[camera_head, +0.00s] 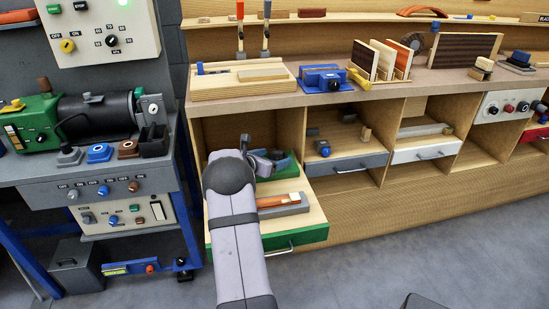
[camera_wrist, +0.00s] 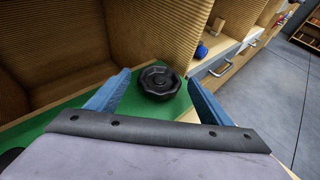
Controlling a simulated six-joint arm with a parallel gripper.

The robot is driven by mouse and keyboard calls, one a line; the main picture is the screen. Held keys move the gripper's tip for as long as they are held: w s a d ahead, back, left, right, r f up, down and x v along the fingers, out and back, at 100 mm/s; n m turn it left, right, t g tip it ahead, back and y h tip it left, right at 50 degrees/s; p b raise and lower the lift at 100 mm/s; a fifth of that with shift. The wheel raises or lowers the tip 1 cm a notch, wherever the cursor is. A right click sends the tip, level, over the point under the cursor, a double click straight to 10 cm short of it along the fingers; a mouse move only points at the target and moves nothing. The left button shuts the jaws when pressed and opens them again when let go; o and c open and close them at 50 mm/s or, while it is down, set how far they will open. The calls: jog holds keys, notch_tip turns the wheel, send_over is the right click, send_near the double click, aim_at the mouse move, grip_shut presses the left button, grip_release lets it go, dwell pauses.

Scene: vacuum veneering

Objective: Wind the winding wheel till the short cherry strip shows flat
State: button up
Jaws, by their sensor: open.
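The black winding wheel (camera_wrist: 159,82) has a scalloped rim and lies on a green surface (camera_wrist: 75,115) in the wrist view. My gripper (camera_wrist: 158,77) is open, with one blue finger on each side of the wheel. Small gaps show between the fingers and the rim; I cannot tell the height difference. In the head view my gripper (camera_head: 264,160) is over the back of the open green-fronted drawer (camera_head: 300,238), and the wheel is not clearly seen there. A reddish-orange strip (camera_head: 278,200) lies on a grey block in that drawer; I cannot tell whether it is the cherry strip.
Wooden compartment walls (camera_wrist: 150,30) stand close behind the wheel. The grey drawer (camera_head: 352,164) and white drawer (camera_head: 425,153) are to the right. A bench with a green machine (camera_head: 32,125) stands at the left. The floor (camera_head: 400,240) in front is mostly clear.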

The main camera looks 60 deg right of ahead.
jog(key=shift+d+f, duration=0.2)
jog(key=shift+d, duration=0.35)
jog(key=c, duration=1.1)
jog(key=shift+o, duration=0.2)
jog(key=shift+w+r+m+g+p, duration=0.2)
jog(key=shift+m+g+p, duration=0.25)
jog(key=shift+p, duration=0.35)
jog(key=shift+d+m+g+p, duration=0.15)
jog(key=shift+m+g+p, duration=0.45)
jog(key=shift+g, duration=0.25)
jog(key=shift+w+d+m+g+b, duration=0.1)
jog(key=shift+m+g+b, duration=0.2)
jog(key=shift+m+g, duration=0.4)
jog(key=shift+m+b, duration=0.25)
jog(key=shift+b, duration=0.15)
jog(key=shift+m+g+y+b, duration=0.3)
jog(key=shift+g+y+b, duration=0.15)
jog(key=shift+g, duration=0.25)
